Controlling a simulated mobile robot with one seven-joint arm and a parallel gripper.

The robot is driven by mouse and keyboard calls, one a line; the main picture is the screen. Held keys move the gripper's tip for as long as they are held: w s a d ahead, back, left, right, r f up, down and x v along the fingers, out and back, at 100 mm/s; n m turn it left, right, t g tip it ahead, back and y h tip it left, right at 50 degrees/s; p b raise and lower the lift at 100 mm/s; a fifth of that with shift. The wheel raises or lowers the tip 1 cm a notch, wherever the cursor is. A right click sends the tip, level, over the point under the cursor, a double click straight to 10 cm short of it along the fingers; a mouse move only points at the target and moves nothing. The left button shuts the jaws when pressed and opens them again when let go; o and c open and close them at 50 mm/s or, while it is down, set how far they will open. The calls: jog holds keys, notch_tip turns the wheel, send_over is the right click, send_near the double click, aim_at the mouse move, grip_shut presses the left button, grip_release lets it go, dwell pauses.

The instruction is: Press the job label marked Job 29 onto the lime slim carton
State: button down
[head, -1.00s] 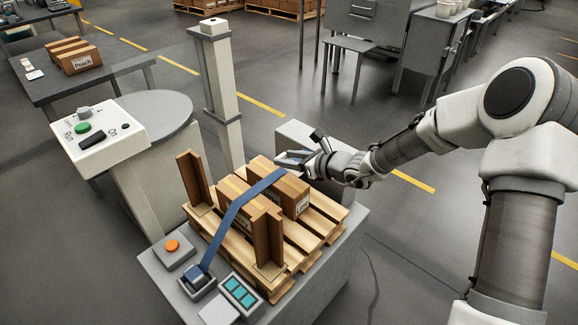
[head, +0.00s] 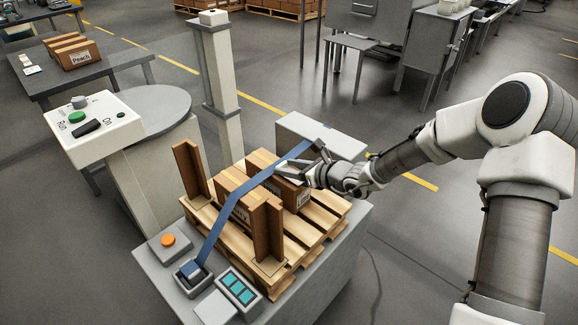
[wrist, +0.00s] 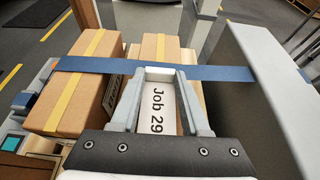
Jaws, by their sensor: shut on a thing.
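My gripper (wrist: 160,82) is shut on a white label (wrist: 157,108) that reads "Job 29" in the wrist view. In the head view my gripper (head: 302,172) is at the right carton (head: 281,187) on the pallet, close to its top. In the wrist view one brown carton (wrist: 72,112) with yellow tape is at the left, and another carton (wrist: 160,46) is beyond my fingertips. Contact between label and carton cannot be made out. The cartons' printed names are too small or turned to read, so I cannot tell which is lime.
A blue strap (head: 222,222) crosses over the cartons, and in the wrist view it passes just beyond my fingertips. A grey box (head: 335,138) stands close by. Brown corner posts (head: 268,232) stand on the wooden pallet (head: 318,228). A control panel (head: 92,125) is at left.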

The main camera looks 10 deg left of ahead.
jog(key=c, duration=1.6)
grip_release()
jog(key=shift+f+b, duration=0.4)
jog(key=shift+f, duration=0.1)
jog(key=c, duration=1.1)
grip_release()
jog(key=shift+s+d+f, duration=0.1)
notch_tip(320, 180, up, 8)
jog(key=p, duration=0.6)
jog(key=shift+r, duration=0.25)
jog(key=s+d+r+p, duration=0.25)
jog(key=d+p, duration=0.25)
jog(key=d, duration=0.3)
jog(key=s+d+r+p, duration=0.25)
jog(key=d+p, duration=0.25)
jog(key=d, duration=0.4)
jog(key=s+d+r+p, duration=0.1)
jog(key=s+d+p, duration=0.2)
jog(key=d+p, duration=0.35)
jog(key=shift+m+t, duration=0.3)
jog(key=shift+m, duration=0.1)
jog(key=r+p, duration=0.1)
jog(key=r, duration=0.1)
jog(key=d+r, duration=0.1)
jog(key=r, duration=0.1)
jog(key=r+p, duration=0.1)
jog(key=r, duration=0.1)
jog(key=shift+w+d+p, duration=0.15)
jog(key=shift+d+p, duration=0.2)
